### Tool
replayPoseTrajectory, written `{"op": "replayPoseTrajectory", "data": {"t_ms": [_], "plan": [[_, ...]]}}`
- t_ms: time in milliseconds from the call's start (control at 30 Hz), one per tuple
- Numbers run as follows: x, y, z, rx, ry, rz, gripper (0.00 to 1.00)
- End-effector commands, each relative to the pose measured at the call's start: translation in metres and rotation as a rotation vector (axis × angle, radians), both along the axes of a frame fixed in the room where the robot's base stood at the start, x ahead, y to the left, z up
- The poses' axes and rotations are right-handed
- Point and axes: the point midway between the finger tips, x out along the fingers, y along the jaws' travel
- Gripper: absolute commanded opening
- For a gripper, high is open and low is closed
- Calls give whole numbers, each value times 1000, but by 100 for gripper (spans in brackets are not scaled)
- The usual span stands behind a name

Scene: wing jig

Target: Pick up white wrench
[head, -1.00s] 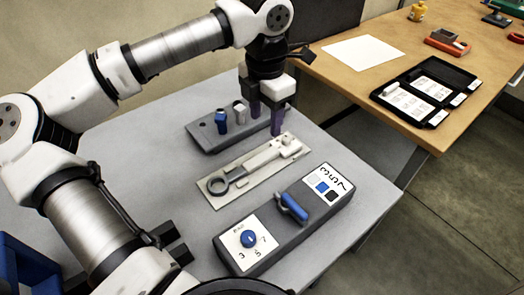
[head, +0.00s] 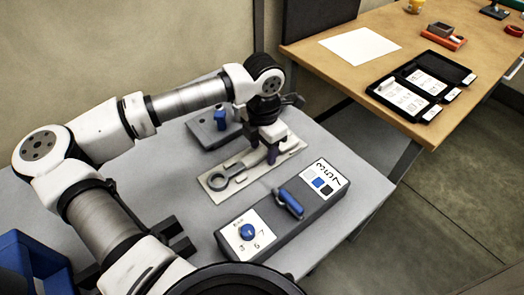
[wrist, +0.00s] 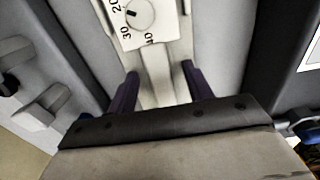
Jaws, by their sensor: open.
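The white wrench (head: 241,172) lies on a pale flat plate (head: 215,197) on the grey table. Its grey ring end (head: 217,182) points left in the head view. In the wrist view its white body (wrist: 152,22) carries a round dial with numbers. My gripper (head: 271,152) is over the right part of the wrench, pointing down, and hides that part in the head view. In the wrist view my gripper (wrist: 160,88) is open, with its purple fingers apart on either side of the pale strip below the dial. Whether the fingers touch anything is unclear.
A dark grey block (head: 205,133) with a blue peg stands behind the plate. A long grey box (head: 268,232) with a blue knob and a blue handle stands in front. A wooden table (head: 395,22) at right holds a black case (head: 440,72) and white paper (head: 359,46).

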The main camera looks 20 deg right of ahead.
Motion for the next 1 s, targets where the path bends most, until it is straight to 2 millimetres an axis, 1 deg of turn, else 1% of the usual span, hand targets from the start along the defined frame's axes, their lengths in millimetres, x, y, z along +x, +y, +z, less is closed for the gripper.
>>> {"op": "replayPoseTrajectory", "data": {"t_ms": [67,467,867,1000], "plan": [[0,0,0,0,0,0,51],[0,0,0,1,0,1,0],[1,0,2,1,-2,1,0],[1,0,11,1,-3,2,0]]}}
